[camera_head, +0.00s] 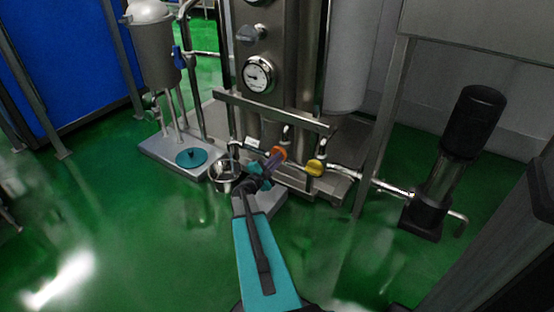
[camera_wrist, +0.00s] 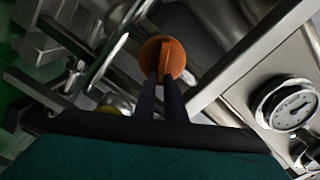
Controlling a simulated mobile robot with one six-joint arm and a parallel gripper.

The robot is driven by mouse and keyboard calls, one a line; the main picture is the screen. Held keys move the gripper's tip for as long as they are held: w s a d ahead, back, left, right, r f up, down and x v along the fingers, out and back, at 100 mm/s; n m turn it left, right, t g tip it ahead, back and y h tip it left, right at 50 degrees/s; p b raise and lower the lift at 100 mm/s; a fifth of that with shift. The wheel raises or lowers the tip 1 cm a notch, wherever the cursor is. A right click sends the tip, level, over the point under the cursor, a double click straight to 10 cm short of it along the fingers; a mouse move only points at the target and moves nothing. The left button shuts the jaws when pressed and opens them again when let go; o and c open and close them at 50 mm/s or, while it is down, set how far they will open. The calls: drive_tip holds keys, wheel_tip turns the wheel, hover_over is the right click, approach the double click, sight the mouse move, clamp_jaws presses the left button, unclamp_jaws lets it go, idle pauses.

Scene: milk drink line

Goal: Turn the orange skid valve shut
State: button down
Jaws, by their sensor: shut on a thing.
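The orange skid valve (camera_head: 278,153) is a small round knob on the low pipework at the front of the steel skid. In the wrist view the orange valve (camera_wrist: 163,58) shows as a disc with a raised grip bar across it. My gripper (camera_head: 272,163) reaches it from the front. In the wrist view the two dark fingers of my gripper (camera_wrist: 162,80) are close together on the valve's raised bar, with the bar between the tips. The fingertips hide a little of the lower part of the knob.
A yellow valve (camera_head: 316,167) sits just right of the orange one. A pressure gauge (camera_head: 258,75) is on the steel column above. A steel crossbar (camera_head: 275,110) runs above the valves. A black pump (camera_head: 462,150) stands right. Green floor is clear in front.

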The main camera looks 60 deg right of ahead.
drive_tip(key=shift+s+f+m+b, duration=0.1)
drive_tip(key=shift+f+m+b, duration=0.15)
drive_tip(key=shift+m+b, duration=0.6)
drive_tip(key=shift+s+f+m+b, duration=0.1)
drive_tip(key=shift+f+m+b, duration=0.2)
drive_tip(key=shift+m, duration=1.05)
drive_tip(key=shift+s+f+m+b, duration=0.1)
drive_tip(key=shift+f+m+b, duration=0.3)
drive_tip(key=shift+m, duration=0.7)
drive_tip(key=shift+r, duration=0.15)
drive_tip(key=c, duration=1.8)
unclamp_jaws()
